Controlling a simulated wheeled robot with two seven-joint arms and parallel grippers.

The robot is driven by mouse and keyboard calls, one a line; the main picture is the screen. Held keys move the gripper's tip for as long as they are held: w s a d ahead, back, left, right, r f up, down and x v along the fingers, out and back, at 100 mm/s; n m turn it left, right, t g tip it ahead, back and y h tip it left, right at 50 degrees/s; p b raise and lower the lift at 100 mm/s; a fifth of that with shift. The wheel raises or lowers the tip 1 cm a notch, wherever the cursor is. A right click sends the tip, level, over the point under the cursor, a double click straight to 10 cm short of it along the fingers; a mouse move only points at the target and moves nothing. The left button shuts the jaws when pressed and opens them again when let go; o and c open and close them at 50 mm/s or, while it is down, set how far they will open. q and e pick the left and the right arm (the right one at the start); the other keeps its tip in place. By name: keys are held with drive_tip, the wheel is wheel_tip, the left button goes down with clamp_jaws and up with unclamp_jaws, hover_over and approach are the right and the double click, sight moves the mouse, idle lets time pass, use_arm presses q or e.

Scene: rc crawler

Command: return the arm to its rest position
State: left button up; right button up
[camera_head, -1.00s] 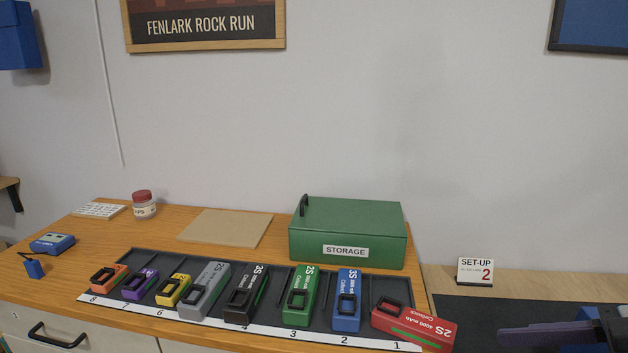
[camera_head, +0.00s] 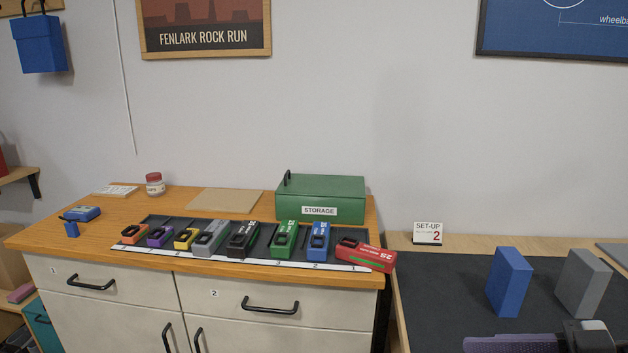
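Neither of my grippers shows in the head view, and no arm link of mine can be made out. The row of coloured battery packs sits in a dark tray (camera_head: 158,217) on the wooden cabinet top, with nothing of mine touching it. The red pack (camera_head: 365,254) lies askew at the tray's right end, over the numbered white strip. The blue pack (camera_head: 318,241) and green pack (camera_head: 285,239) stand in line beside it.
A green storage box (camera_head: 345,188) stands shut behind the tray. On the right bench, a blue block (camera_head: 509,282) and a grey block (camera_head: 583,283) stand upright on a dark mat (camera_head: 440,305). A purple object (camera_head: 510,344) is cut off at the bottom edge.

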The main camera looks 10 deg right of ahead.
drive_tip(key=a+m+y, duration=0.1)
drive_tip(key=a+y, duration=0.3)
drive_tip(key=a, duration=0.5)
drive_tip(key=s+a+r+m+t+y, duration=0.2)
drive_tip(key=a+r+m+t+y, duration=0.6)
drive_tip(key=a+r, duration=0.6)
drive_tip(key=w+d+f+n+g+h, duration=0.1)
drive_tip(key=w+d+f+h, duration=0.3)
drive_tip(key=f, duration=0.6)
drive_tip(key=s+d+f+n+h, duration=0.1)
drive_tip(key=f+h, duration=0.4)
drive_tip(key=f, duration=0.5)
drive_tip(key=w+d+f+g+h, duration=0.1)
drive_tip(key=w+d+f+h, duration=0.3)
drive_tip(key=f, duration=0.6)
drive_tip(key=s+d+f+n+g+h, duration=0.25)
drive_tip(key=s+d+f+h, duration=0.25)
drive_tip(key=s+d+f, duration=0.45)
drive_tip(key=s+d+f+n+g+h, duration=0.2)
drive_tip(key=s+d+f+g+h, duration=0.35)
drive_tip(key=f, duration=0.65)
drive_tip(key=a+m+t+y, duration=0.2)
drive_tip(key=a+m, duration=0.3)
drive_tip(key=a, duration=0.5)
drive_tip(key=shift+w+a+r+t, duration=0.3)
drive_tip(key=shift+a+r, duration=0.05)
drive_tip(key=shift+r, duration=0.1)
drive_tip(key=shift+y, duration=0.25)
